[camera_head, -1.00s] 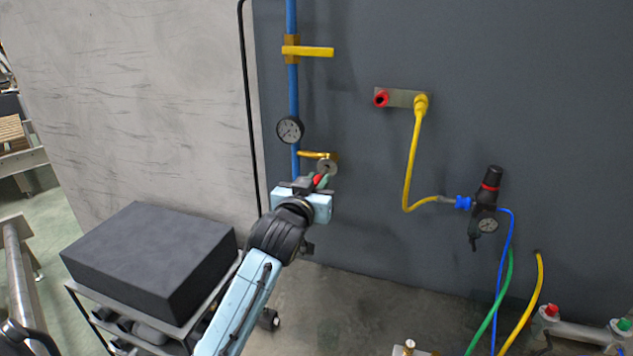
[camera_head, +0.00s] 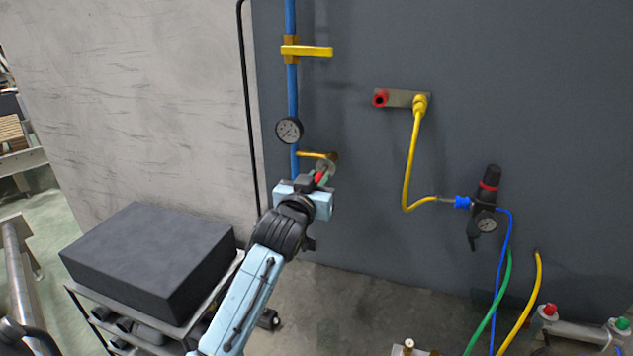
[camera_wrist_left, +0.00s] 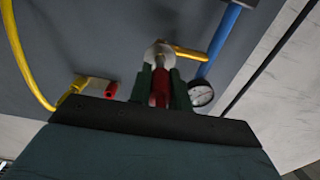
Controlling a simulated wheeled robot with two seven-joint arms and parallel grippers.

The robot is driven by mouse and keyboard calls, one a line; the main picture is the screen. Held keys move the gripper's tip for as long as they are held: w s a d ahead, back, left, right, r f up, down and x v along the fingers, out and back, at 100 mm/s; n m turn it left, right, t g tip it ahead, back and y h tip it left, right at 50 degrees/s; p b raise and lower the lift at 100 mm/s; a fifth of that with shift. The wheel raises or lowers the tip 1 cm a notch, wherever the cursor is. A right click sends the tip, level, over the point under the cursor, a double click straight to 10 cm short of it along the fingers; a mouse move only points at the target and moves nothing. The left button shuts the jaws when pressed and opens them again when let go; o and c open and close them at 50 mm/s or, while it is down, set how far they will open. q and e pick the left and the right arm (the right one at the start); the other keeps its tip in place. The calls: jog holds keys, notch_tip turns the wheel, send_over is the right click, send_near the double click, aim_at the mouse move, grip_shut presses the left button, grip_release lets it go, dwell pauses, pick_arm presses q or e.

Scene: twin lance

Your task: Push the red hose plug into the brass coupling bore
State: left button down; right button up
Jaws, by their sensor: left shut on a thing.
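The red hose plug (camera_head: 319,177) is between the fingers of my left gripper (camera_head: 316,181), which is shut on it. It also shows as a red shape between the two dark green fingers in the left wrist view (camera_wrist_left: 160,90). The brass coupling (camera_head: 328,162) is at the end of a short yellow pipe on the wall, just above the plug. In the left wrist view the coupling's round face (camera_wrist_left: 158,54) lies straight beyond the plug. The plug's tip overlaps the coupling there, and I cannot tell whether it is inside the bore. My right gripper is out of view.
A pressure gauge (camera_head: 289,130) and a blue pipe (camera_head: 293,90) with a yellow lever valve (camera_head: 308,51) are close at the left of the coupling. A red port and a yellow hose (camera_head: 411,160) are to the right. A dark block (camera_head: 150,255) rests on a cart at lower left.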

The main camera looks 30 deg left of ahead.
aim_at(323, 170)
pick_arm(q)
jog(key=shift+x, duration=1.8)
dwell(1.4)
jog(key=shift+w+r, duration=0.15)
jog(key=shift+r, duration=0.1)
dwell(1.2)
jog(key=shift+s+f, duration=0.1)
jog(key=shift+s, duration=0.2)
jog(key=shift+s+d+f+p, duration=0.1)
jog(key=shift+s+d+p, duration=0.1)
jog(key=shift+s+p, duration=0.4)
jog(key=shift+v, duration=1)
jog(key=shift+s, duration=0.1)
jog(key=shift+w+a, duration=0.1)
jog(key=shift+w, duration=0.15)
dwell(1.1)
